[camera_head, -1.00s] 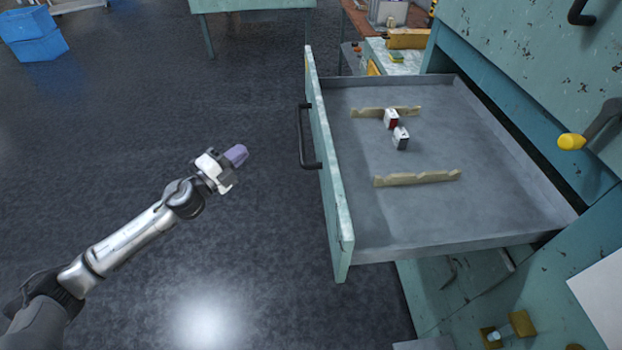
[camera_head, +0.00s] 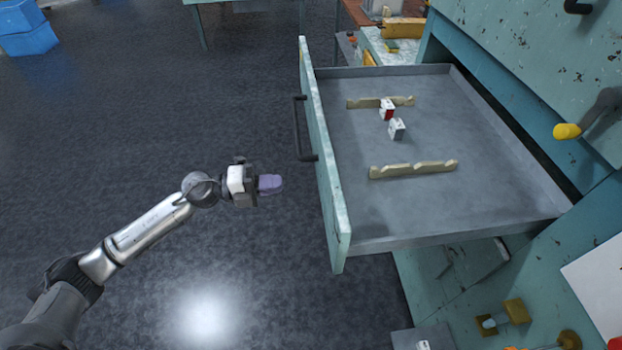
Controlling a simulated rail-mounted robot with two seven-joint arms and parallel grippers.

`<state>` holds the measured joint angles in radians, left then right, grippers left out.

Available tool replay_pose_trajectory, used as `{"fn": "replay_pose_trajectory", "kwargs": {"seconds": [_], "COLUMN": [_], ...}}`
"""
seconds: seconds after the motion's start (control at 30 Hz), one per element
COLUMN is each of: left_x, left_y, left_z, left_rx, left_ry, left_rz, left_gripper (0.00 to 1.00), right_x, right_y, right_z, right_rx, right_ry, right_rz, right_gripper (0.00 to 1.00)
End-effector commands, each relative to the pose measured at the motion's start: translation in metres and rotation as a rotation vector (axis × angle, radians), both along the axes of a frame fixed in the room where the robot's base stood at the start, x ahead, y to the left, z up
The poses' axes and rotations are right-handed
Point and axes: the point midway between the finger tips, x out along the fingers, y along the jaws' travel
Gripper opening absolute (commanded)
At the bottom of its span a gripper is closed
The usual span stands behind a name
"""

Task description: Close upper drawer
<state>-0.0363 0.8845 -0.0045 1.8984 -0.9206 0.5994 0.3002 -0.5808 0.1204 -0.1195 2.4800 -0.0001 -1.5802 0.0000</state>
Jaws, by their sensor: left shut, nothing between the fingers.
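The upper drawer (camera_head: 455,205) is pulled far out of the teal cabinet (camera_head: 480,290). Its teal front panel (camera_head: 323,165) faces left and carries a black bar handle (camera_head: 299,128). Inside lie two notched wooden strips (camera_head: 413,169) and two small boxes, one red and white (camera_head: 387,109), one grey and white (camera_head: 397,129). My left gripper (camera_head: 281,184) is shut and empty. It is to the left of the front panel, below the handle in the picture, with a gap of floor between. My right gripper is not in view.
A lever with a yellow knob (camera_head: 566,131) sticks out from the cabinet at the right. A teal table and blue boxes (camera_head: 22,32) stand at the back left. A cluttered bench (camera_head: 398,45) is behind the drawer. The floor left of the drawer is clear.

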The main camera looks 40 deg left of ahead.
Motion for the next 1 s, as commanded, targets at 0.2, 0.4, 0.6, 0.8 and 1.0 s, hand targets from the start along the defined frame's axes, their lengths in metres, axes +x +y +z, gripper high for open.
{"fn": "replay_pose_trajectory", "kwargs": {"seconds": [0.2, 0.4, 0.6, 0.8, 1.0], "left_x": [0.027, 0.046, 0.057, 0.06, 0.06], "left_y": [-0.029, -0.05, -0.062, -0.066, -0.066], "left_z": [0.002, 0.002, 0.0, 0.0, 0.0], "left_rx": [-0.002, -0.002, -0.001, -0.001, -0.001], "left_ry": [-0.003, -0.003, -0.001, -0.001, -0.001], "left_rz": [0.001, 0.001, 0.001, 0.002, 0.002], "left_gripper": [0.0, 0.0, 0.0, 0.0, 0.0], "right_x": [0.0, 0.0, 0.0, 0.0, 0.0], "right_y": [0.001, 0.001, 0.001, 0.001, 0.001], "right_z": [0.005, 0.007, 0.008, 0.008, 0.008], "right_rx": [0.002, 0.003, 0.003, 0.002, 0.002], "right_ry": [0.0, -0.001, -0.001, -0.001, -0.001], "right_rz": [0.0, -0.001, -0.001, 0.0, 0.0], "right_gripper": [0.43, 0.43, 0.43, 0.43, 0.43]}}
